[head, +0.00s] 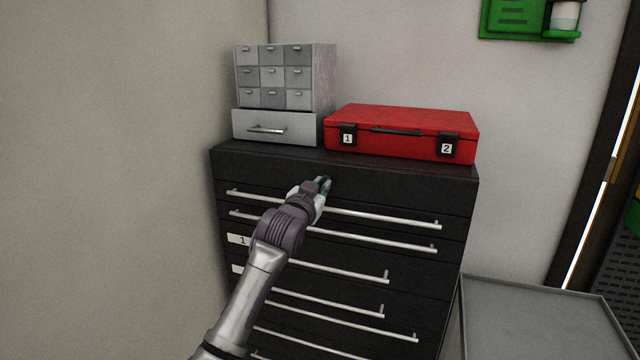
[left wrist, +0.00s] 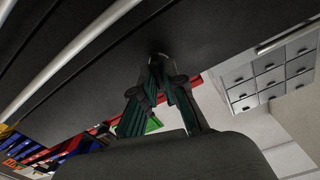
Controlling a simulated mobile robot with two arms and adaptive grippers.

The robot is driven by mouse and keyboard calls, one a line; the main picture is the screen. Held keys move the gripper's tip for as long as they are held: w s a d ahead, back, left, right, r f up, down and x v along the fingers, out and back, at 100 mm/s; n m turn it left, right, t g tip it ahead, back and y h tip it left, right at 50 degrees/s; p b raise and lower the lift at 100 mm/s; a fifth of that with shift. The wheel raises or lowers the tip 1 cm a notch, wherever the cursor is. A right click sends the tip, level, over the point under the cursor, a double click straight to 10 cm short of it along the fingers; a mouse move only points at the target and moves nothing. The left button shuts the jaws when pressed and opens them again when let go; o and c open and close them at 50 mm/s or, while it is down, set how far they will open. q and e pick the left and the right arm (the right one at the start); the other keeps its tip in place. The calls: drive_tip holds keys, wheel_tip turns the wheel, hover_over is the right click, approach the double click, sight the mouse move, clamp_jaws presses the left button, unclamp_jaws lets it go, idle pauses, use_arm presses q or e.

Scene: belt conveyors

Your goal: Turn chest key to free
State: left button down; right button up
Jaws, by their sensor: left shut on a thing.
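The black tool chest (head: 420,188) stands against the wall, with long silver drawer handles across its front. My left gripper (head: 323,184) is at the chest's plain top panel, just above the upper drawer handle. In the left wrist view its fingers (left wrist: 159,78) close together on the chest key (left wrist: 157,59), a small dark rounded piece at the panel. The key is mostly covered by the fingertips, and its turn angle cannot be told. In the head view the gripper hides the key. My right gripper is not in view.
A red case (head: 405,122) with tags 1 and 2 and a grey small-drawer cabinet (head: 325,80) stand on the chest. A grey table (head: 540,310) is at the lower right. A wall is close on the left. The handles (head: 385,217) stick out below my gripper.

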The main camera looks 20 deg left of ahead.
use_arm(q)
drive_tip(key=shift+d+f+m+p, duration=0.1)
drive_tip(key=shift+m+p, duration=1.65)
drive_tip(key=shift+m, duration=1.95)
drive_tip(key=shift+f+m+p, duration=0.1)
drive_tip(key=shift+m+p, duration=1.6)
drive_tip(key=shift+m, duration=2)
drive_tip(key=c, duration=1.2)
unclamp_jaws()
drive_tip(key=shift+c, duration=0.2)
drive_tip(key=s, duration=1.2)
drive_tip(key=shift+a, duration=0.2)
